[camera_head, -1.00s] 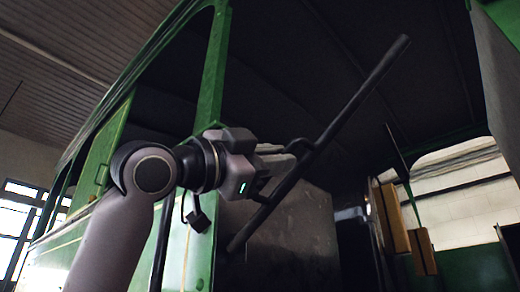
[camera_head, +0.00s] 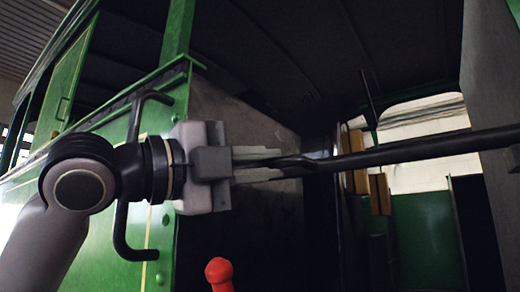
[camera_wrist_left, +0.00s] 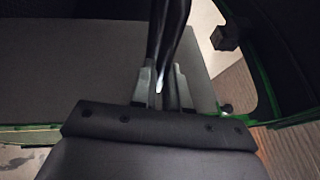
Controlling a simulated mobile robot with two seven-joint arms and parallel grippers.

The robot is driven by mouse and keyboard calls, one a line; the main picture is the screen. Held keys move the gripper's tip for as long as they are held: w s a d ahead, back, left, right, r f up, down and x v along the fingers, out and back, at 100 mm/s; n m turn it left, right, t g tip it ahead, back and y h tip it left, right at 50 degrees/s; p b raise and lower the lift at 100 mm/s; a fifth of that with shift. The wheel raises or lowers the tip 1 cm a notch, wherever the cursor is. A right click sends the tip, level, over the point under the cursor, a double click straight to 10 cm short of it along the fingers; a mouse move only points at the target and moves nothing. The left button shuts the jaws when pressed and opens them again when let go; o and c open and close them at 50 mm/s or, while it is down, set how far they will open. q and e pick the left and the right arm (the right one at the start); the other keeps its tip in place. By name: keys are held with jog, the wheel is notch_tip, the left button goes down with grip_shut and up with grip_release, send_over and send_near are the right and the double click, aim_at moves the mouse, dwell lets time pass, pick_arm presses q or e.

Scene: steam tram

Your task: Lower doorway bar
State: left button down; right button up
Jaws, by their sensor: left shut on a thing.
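The doorway bar (camera_head: 410,150) is a long dark rod across the doorway of the green tram. It lies nearly level in the head view, its right end a little higher and reaching the grey panel at the right. My left gripper (camera_head: 262,165) is shut on the bar near its left end. In the left wrist view the dark bar (camera_wrist_left: 168,40) runs up from between the fingers of my left gripper (camera_wrist_left: 158,92). My right gripper is in neither view.
A black handrail (camera_head: 126,185) stands on the green tram side (camera_head: 165,225), behind my left wrist. A red knob (camera_head: 218,270) is below the gripper. A dark panel (camera_head: 240,120) lies behind the gripper. Wooden blocks (camera_head: 380,193) hang further inside.

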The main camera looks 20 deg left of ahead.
pick_arm(q)
jog(key=shift+d+f, duration=0.1)
jog(key=shift+f, duration=0.1)
jog(key=c, duration=1.1)
grip_release()
jog(key=shift+s, duration=0.1)
jog(key=b+v, duration=0.1)
jog(key=v, duration=0.6)
jog(key=shift+b, duration=0.4)
